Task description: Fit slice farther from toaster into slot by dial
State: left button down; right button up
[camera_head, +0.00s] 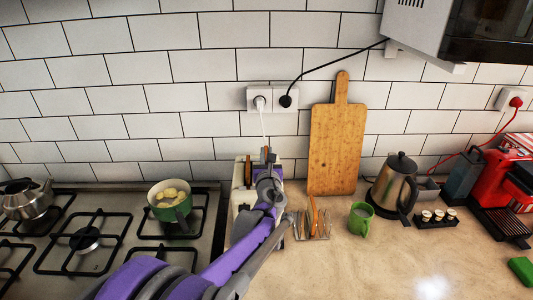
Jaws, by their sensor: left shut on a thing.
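The cream toaster (241,196) stands against the wall just right of the hob, partly hidden by my left arm. A brown slice (248,172) shows edge-on in its left slot. My left gripper (267,157) is over the right part of the toaster's top, shut on a bread slice that is mostly hidden by the gripper. I cannot tell whether this slice is inside the slot or above it. The dial is not visible. A metal rack (325,231) right of the toaster has a brown slice (313,215) upright in it. My right gripper is out of view.
A wooden cutting board (337,148) leans on the wall behind the rack. A green mug (361,218), a kettle (392,187) and a red coffee machine (508,185) stand to the right. A green pot (167,208) is on the hob. The front right counter is mostly clear.

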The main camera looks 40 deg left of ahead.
pick_arm(q)
jog(key=shift+f+b, duration=0.95)
jog(key=shift+f, duration=0.85)
jog(key=c, duration=0.8)
grip_release()
jog(key=v, duration=1.1)
jog(key=shift+b, duration=0.35)
jog(key=shift+a, duration=0.1)
